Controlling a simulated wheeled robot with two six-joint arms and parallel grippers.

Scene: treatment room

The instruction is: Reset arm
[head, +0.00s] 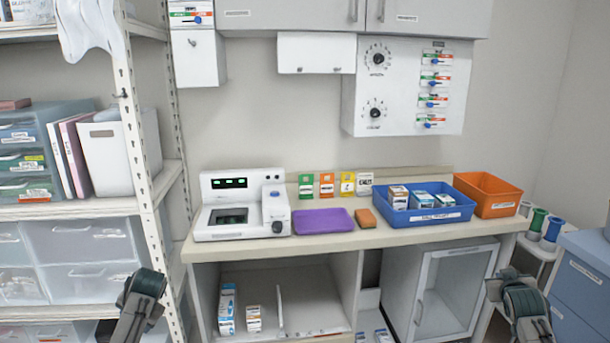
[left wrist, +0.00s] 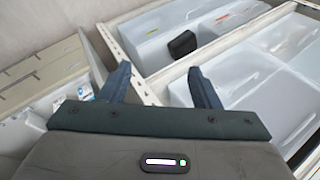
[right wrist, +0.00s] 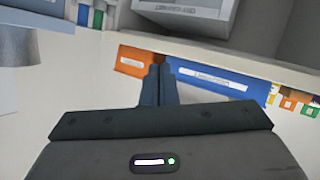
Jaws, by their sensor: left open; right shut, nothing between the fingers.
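My left gripper (left wrist: 162,80) is open, with its two fingers apart and nothing between them in the left wrist view. In that view it is in front of the shelf rack with clear bins. My left arm shows at the lower left of the head view, in front of the rack. My right gripper (right wrist: 158,82) is shut and empty, its fingers together in the right wrist view. In the head view my right gripper (head: 525,305) is at the lower right, in front of the counter's right end. Neither gripper holds anything.
A counter (head: 350,238) carries a white device (head: 240,215), a purple mat (head: 322,221), a blue tray (head: 415,216) and an orange bin (head: 490,194). The rack (head: 150,180) stands left, blue drawers (head: 585,285) right.

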